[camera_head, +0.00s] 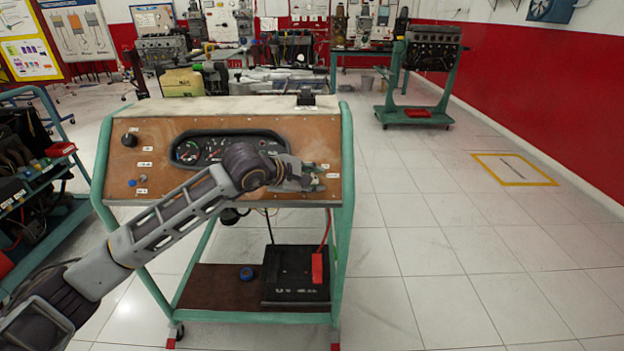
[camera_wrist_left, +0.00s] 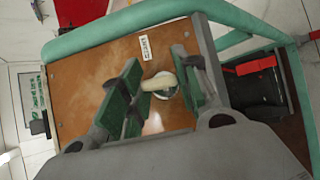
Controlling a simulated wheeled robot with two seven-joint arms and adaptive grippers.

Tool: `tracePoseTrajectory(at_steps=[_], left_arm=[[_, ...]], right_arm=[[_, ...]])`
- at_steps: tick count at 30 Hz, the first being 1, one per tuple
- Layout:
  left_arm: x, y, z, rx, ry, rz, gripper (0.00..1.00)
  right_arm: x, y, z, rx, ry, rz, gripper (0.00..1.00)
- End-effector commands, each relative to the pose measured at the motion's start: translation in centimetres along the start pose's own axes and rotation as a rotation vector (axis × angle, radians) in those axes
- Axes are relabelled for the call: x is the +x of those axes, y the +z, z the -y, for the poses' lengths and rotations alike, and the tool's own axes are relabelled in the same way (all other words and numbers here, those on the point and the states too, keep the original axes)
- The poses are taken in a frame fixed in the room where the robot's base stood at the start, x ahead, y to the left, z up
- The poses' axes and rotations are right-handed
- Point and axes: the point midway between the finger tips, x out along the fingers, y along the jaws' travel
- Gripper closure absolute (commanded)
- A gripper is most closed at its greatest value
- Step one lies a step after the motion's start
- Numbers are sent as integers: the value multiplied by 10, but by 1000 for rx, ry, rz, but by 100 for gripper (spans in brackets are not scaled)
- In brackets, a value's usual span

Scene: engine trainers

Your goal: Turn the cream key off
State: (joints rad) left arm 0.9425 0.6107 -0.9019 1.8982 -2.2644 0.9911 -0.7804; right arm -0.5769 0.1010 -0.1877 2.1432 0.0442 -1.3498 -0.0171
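The cream key (camera_wrist_left: 158,84) sits in a round metal switch on the brown panel (camera_wrist_left: 90,75), under a small white label, in the left wrist view. My left gripper (camera_wrist_left: 158,92) is open, with one green-padded finger on each side of the key. The key's left end appears very close to the left finger; I cannot tell if they touch. In the head view my left gripper (camera_head: 314,178) is at the right part of the engine trainer's panel (camera_head: 318,135), and the key is not clear there. My right gripper is not in view.
The panel is on a green-framed cart (camera_head: 348,160) with a gauge cluster (camera_head: 200,150) left of my gripper. A black battery (camera_head: 290,275) stands on the lower shelf. Another green cart (camera_head: 62,180) is at the left.

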Motion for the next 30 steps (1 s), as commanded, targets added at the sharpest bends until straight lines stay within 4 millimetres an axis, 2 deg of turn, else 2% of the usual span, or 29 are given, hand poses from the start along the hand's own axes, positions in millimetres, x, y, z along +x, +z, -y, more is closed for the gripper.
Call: tracePoseTrajectory(at_steps=[1, 4, 17, 23, 30], left_arm=[[0, 0, 1, 0, -1, -1, 60], [0, 0, 0, 0, -1, 0, 48], [-2, 0, 0, 1, 1, 1, 48], [-14, -1, -1, 1, 2, 0, 48], [-40, -1, 0, 2, 1, -1, 48]], right_arm=[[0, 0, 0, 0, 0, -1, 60], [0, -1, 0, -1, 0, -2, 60], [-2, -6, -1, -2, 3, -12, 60], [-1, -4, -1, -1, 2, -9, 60], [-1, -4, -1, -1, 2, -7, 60]])
